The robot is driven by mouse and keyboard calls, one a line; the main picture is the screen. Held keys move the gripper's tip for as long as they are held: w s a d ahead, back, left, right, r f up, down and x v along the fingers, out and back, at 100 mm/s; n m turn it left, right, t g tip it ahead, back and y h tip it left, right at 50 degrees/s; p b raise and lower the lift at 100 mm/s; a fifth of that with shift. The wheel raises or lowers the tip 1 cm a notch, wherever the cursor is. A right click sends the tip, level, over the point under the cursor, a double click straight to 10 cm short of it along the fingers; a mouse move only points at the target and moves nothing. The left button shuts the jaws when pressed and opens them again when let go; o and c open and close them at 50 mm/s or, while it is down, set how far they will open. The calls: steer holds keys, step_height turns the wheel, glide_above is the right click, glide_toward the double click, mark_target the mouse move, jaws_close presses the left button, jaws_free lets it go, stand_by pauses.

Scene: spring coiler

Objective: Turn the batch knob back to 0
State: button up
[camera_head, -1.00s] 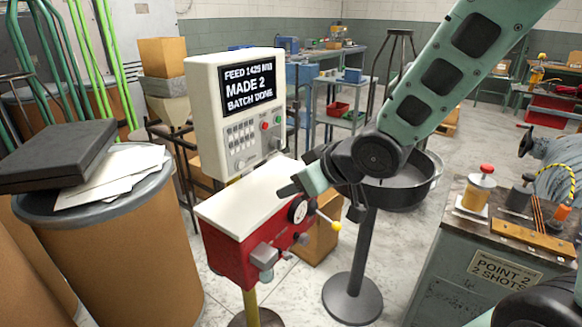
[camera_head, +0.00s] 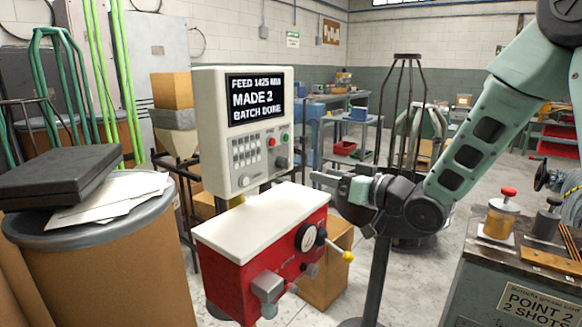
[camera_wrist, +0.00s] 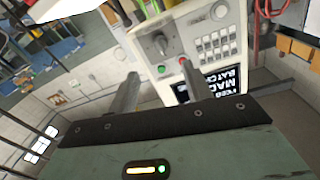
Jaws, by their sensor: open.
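The cream control panel (camera_head: 212,140) stands left of my gripper. Its screen (camera_head: 255,100) reads FEED 1425, MADE 2, BATCH DONE. A dark knob (camera_head: 282,162) sits below the red and green buttons; it shows larger in the wrist view (camera_wrist: 158,45). A second knob (camera_head: 243,181) is at the panel's lower left, also in the wrist view (camera_wrist: 220,10). I cannot read which is the batch knob, nor its setting. My gripper (camera_head: 322,181) is open and empty, pointing left, to the right of the panel and apart from it. Its fingers show in the wrist view (camera_wrist: 160,92).
A red machine box with a white lid (camera_head: 262,216) is below the panel, with a yellow-tipped lever (camera_head: 347,256) on its right. A drum (camera_head: 110,265) with papers and a black case stands at left. A dark wire stand (camera_head: 405,110) is behind my arm.

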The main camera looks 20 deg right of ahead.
mark_target(289, 165)
steer(key=x, duration=1.1)
steer(key=shift+w+a, duration=0.1)
steer(key=shift+w, duration=0.05)
steer(key=shift+c, duration=0.3)
steer(key=c, duration=0.9)
